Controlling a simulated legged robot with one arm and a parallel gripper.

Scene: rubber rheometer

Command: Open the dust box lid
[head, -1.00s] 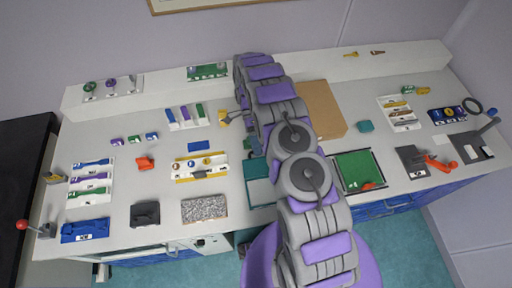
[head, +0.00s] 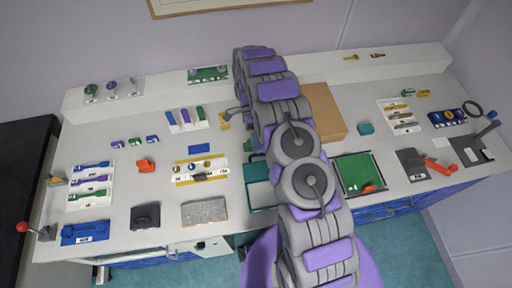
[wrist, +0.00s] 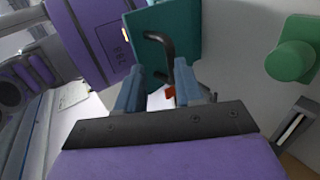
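A teal box (head: 261,194), which I take for the dust box, stands at the front middle of the bench in the head view, partly covered by my arm. In the wrist view a teal panel (wrist: 185,25) with a black hooked handle (wrist: 164,45) lies ahead of my gripper (wrist: 160,76). I cannot be sure that this panel is the dust box lid. The two blue-grey fingers are apart, and the handle's lower end appears between or just beyond their tips. Contact cannot be made out. In the head view my arm hides most of the gripper.
A brown board (head: 325,112) and a green tray (head: 358,173) lie right of my arm. A speckled grey slab (head: 205,212) and a yellow-edged rack (head: 201,168) lie to the left. A green knob (wrist: 292,60) stands at the right in the wrist view.

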